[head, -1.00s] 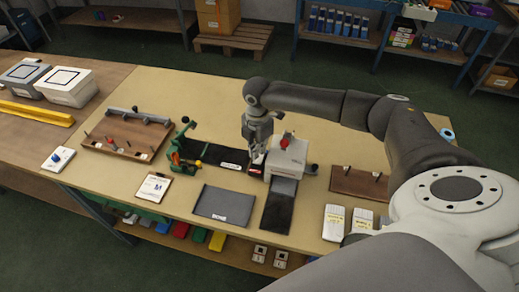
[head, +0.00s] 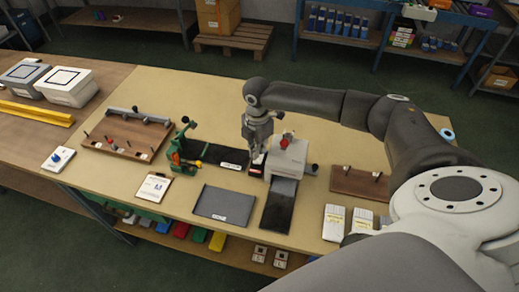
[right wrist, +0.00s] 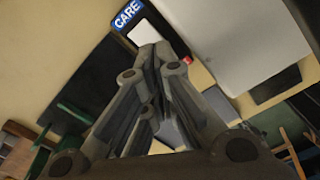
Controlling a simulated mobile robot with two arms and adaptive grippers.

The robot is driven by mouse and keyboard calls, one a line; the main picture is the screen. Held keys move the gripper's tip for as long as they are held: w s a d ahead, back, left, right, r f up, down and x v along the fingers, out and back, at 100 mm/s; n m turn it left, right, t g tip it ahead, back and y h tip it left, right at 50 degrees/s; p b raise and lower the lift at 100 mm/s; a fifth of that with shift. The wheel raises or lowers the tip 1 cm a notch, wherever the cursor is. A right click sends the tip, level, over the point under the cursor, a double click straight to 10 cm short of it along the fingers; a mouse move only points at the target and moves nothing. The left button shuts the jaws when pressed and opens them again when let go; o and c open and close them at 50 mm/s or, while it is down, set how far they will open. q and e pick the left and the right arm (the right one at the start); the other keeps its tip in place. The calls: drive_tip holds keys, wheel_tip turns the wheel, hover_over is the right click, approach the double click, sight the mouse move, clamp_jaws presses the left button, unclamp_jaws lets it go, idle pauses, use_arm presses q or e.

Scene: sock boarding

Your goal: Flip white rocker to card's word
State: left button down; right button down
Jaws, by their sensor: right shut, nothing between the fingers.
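My right gripper (head: 257,153) is shut and empty beside the left side of a grey-white machine (head: 287,158) with a red knob on top. In the right wrist view its closed fingers (right wrist: 157,55) lie at the lower end of a white piece in a black plate, below a blue label reading CARE (right wrist: 128,15). This white piece (right wrist: 150,30) may be the rocker; the fingers partly hide it, and its tilt and contact with them cannot be told. A clipboard with a white card (head: 154,187) lies at the table's front; its print is too small to read. My left gripper is out of view.
A green device (head: 182,150) stands left of the dark strip. A dark grey sheet (head: 224,205) lies in front. Wooden peg boards lie left (head: 126,136) and right (head: 358,182). White packs (head: 334,222) lie front right. The table's back left is clear.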

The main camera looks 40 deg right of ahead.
sight(258, 161)
drive_tip(key=shift+f+b, duration=0.7)
drive_tip(key=shift+f, duration=0.95)
idle(0.6)
drive_tip(key=shift+s+f, duration=0.1)
drive_tip(key=shift+f, duration=0.05)
drive_tip(key=shift+r+p, duration=0.75)
drive_tip(key=shift+p, duration=0.1)
wheel_tip(258, 161, up, 6)
drive_tip(key=p, duration=0.5)
drive_tip(key=shift+f+p, duration=0.15)
drive_tip(key=shift+p, duration=0.25)
drive_tip(key=shift+f, duration=0.1)
drive_tip(key=shift+a, duration=0.1)
